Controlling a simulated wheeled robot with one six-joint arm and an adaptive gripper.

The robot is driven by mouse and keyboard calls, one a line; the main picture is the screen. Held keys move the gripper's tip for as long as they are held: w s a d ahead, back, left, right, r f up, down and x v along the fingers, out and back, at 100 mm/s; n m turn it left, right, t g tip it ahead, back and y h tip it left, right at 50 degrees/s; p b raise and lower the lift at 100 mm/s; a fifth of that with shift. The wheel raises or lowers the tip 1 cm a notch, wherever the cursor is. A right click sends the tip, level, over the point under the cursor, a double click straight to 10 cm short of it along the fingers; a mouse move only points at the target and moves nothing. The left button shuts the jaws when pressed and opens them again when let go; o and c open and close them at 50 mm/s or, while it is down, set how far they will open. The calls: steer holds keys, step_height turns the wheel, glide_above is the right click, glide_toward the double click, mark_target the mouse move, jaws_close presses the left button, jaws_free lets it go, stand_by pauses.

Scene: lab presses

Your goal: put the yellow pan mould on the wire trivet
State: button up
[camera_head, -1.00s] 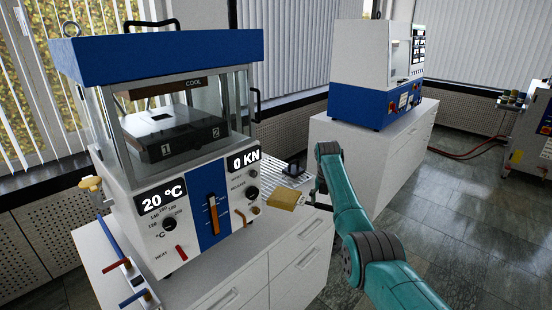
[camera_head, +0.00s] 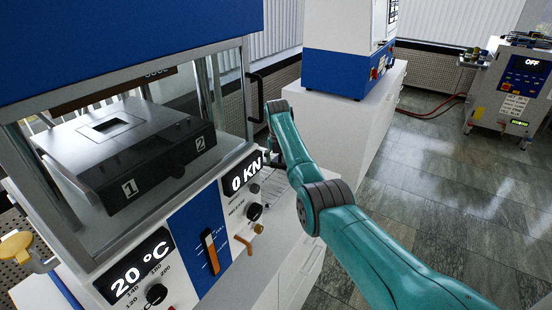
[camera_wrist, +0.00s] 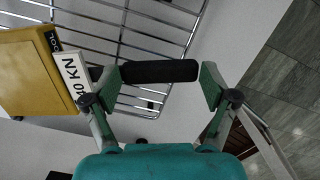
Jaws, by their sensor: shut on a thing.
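The yellow pan mould (camera_wrist: 28,75) is at the left edge of the wrist view, partly cut off. It has a black-and-white label reading 40 KN and a black handle (camera_wrist: 165,71). My gripper (camera_wrist: 158,82) is shut on this handle, one finger at each end of the visible grip. The wire trivet (camera_wrist: 135,42), a rack of shiny bars, lies beyond the handle. The mould overlaps its left part in the picture; I cannot tell if they touch.
A blue and white heated press (camera_head: 215,225) stands close on the left, reading 20 °C and 0 KN. A second blue and white machine (camera_head: 335,65) stands on a white cabinet (camera_head: 375,110) behind. Open floor (camera_head: 445,180) lies to the right.

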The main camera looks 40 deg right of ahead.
stand_by(0.3)
steer(key=shift+f, duration=2.9)
steer(key=o, duration=1.1)
steer(key=shift+f, duration=0.1)
step_height(320, 180, up, 12)
steer(key=s+a, duration=0.1)
steer(key=shift+a, duration=0.2)
